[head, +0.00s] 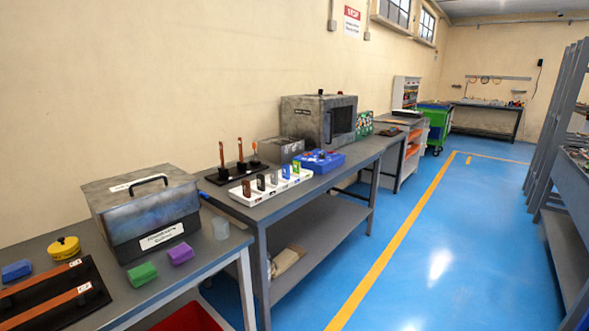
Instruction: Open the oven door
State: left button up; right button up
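A grey metal box that looks like the oven (302,122) stands on the far part of the middle workbench, against the wall. Its front faces right and carries a dark window or door panel (342,120). A thin handle seems to run along the near edge of that front. The door looks closed, but the box is small in view. Neither of my grippers is in view.
A grey box with a top handle (148,210) stands on the near bench. The middle bench (262,210) holds a white rack (250,196), a blue bin (322,165) and a small grey box (279,150). The blue floor (450,235) right of the benches is clear. Shelving (552,130) stands at the right.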

aim_at(326, 144)
jog(key=i, duration=1.65)
jog(key=l+u, duration=0.1)
jog(key=u, duration=0.3)
jog(key=i+l+u, duration=0.1)
jog(key=u, duration=0.25)
